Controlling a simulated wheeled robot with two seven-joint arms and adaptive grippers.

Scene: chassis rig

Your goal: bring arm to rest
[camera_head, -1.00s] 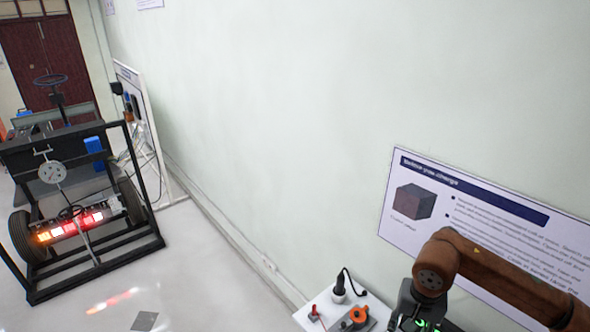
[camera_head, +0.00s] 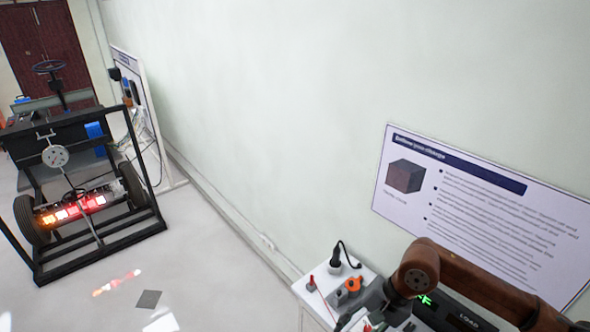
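My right arm (camera_head: 465,278) is brown and comes in from the lower right. Its bent joint is above the equipment on a white bench (camera_head: 312,297). The grey end of the arm points down beside a black device with a green display (camera_head: 448,312). The fingers of my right gripper are not clear against the equipment, so I cannot tell whether they are open or hold anything. My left arm and gripper are not in view.
The bench carries a black plug with a cable (camera_head: 336,265), an orange knob (camera_head: 353,284) and a red clip (camera_head: 311,284). An information board (camera_head: 470,220) hangs on the wall behind. A black-framed chassis rig (camera_head: 100,255) stands at left.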

